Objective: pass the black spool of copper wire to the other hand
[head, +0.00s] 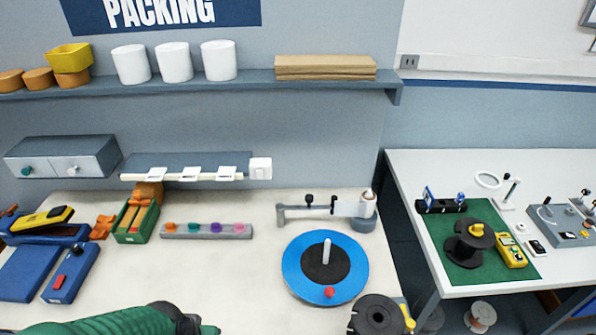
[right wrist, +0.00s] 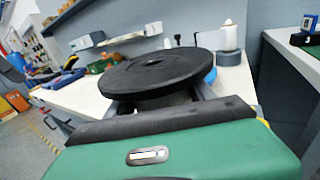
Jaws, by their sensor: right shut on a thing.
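The black spool (head: 378,316) is at the bottom edge of the head view, in front of the worktable. In the right wrist view its round black flange (right wrist: 155,72) fills the middle, above my right gripper (right wrist: 165,98). The right gripper is shut on the spool below that flange. The flange hides most of the core, so I cannot make out the copper wire. My left gripper (head: 196,325) is at the bottom of the head view, left of the spool and apart from it. Its fingers are mostly cut off by the frame edge.
A blue disc with a black centre and upright peg (head: 326,255) sits on the table, with a grey tension arm (head: 325,208) behind it. Another black spool (head: 468,243) stands on a green mat (head: 447,225) on the right table. A gap separates the tables.

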